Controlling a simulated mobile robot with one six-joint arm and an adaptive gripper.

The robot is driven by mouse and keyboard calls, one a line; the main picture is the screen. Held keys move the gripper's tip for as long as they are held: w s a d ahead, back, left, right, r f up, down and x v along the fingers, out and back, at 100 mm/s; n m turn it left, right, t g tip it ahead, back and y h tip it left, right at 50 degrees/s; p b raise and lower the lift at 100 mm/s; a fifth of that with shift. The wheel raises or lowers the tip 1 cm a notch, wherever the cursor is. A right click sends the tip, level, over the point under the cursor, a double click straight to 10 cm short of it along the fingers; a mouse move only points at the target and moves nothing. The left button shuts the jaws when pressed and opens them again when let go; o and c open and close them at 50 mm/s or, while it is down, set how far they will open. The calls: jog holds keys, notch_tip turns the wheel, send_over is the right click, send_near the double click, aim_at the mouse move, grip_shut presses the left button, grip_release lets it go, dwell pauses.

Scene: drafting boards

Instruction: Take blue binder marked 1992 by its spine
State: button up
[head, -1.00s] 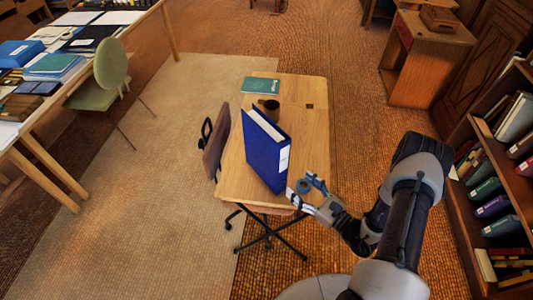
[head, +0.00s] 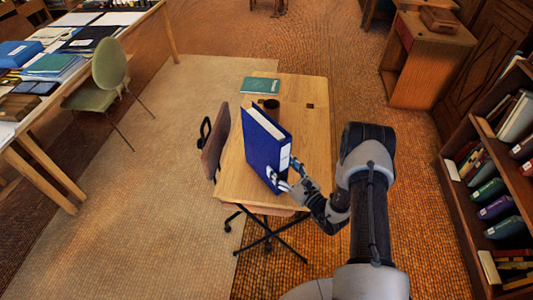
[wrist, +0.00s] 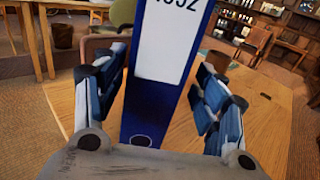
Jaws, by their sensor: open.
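The blue binder (head: 262,150) stands upright on the small wooden table (head: 314,130), its spine toward me. In the wrist view the binder's spine (wrist: 150,112) shows a white label whose number is cut off at the top edge; its last digits look like 992. My gripper (head: 284,178) is at the lower part of the spine. In the wrist view its open fingers (wrist: 158,90) stand on either side of the spine, with a visible gap on the right. Whether the left finger touches the binder, I cannot tell.
A chair (head: 215,145) stands at the table's left side. A bookshelf (head: 470,215) is at the right; a long desk (head: 35,145) is at the left.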

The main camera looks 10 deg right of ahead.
aim_at(265, 151)
jog(key=x, duration=0.2)
jog(key=b+x, duration=0.1)
jog(key=x, duration=0.1)
jog(key=shift+s+a+r, duration=0.15)
jog(key=shift+s+a, duration=0.05)
jog(key=shift+a, duration=0.15)
jog(key=shift+w+a, duration=0.1)
jog(key=shift+w, duration=0.35)
jog(key=shift+c, duration=0.5)
jog(key=shift+r, duration=0.1)
grip_shut()
